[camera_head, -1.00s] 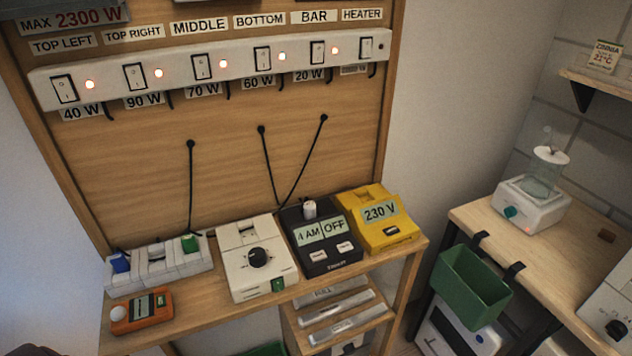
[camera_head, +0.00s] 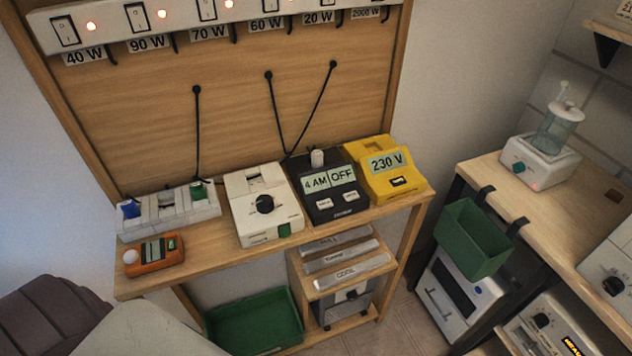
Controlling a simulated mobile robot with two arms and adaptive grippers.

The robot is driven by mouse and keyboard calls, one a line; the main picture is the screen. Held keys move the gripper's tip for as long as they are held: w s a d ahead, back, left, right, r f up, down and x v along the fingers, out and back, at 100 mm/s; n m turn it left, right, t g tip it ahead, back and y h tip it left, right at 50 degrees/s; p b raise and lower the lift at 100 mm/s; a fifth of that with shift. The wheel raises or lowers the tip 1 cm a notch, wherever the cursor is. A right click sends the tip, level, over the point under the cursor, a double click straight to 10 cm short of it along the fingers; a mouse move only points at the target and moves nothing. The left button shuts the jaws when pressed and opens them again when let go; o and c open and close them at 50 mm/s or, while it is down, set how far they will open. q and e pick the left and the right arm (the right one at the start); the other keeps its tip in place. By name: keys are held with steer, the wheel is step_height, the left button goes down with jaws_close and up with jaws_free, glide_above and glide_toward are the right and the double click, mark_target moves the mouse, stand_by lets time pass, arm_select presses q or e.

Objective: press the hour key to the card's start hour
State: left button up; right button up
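A black timer box (camera_head: 330,186) stands on the wooden shelf, with a grey knob on top. Its displays (camera_head: 328,178) read "4 AM" and "OFF". Two white keys sit below them, a left key (camera_head: 323,203) and a right key (camera_head: 350,196); their lettering is too small to read. No hour card can be made out in this view. Neither gripper can be seen. A dark ribbed shape and a pale shape at the lower left may be parts of my body.
An orange meter (camera_head: 155,253) and a socket strip (camera_head: 168,213) are further left. A green bin (camera_head: 474,239) hangs from the right bench (camera_head: 548,212).

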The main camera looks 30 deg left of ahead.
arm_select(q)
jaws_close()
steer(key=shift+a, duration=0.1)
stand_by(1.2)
